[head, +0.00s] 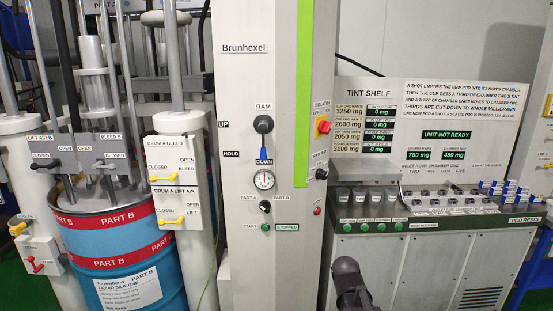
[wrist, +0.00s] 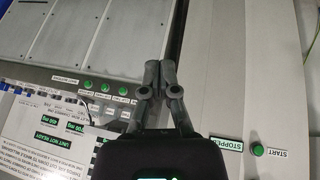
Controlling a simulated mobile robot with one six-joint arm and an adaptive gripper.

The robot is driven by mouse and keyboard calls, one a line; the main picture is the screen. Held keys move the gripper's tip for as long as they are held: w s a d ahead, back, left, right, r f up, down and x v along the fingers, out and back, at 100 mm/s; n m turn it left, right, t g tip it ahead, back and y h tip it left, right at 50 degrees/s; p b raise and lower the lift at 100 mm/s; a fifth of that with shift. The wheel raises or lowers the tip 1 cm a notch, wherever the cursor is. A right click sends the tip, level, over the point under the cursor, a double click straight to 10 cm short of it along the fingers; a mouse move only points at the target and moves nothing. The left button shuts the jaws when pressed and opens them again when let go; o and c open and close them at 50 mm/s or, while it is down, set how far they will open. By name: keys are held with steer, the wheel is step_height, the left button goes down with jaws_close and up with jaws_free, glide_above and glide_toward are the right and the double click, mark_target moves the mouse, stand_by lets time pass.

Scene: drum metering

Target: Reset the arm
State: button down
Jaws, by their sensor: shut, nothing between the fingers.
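My gripper (wrist: 160,68) shows in the wrist view with its two dark fingers close together and nothing between them. It is shut and touches nothing that I can make out. In the head view a dark grey part of my arm rises at the bottom edge, in front of the tint shelf cabinet (head: 385,270). My fingertips are not clearly seen there. In the wrist view the picture is turned over, with the cabinet's green buttons (wrist: 105,88) left of the fingers and the green START button (wrist: 257,150) at right.
The grey Brunhexel column (head: 258,190) stands mid-picture with a RAM lever (head: 263,124) and a gauge (head: 264,180). A blue and red PART B drum (head: 115,245) stands at left. Small pods (head: 510,190) sit at the far right. The display (head: 447,134) reads UNIT NOT READY.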

steer(key=s+a+g+y+p, duration=0.1)
steer(key=s+a+g, duration=0.1)
steer(key=s, duration=0.5)
steer(key=s+a+g+y+p, duration=0.1)
steer(key=s+a+g, duration=0.1)
steer(key=s, duration=0.5)
steer(key=shift+a+r+m+g, duration=0.3)
steer(key=shift+a+r+g, duration=0.1)
steer(key=shift+g, duration=0.2)
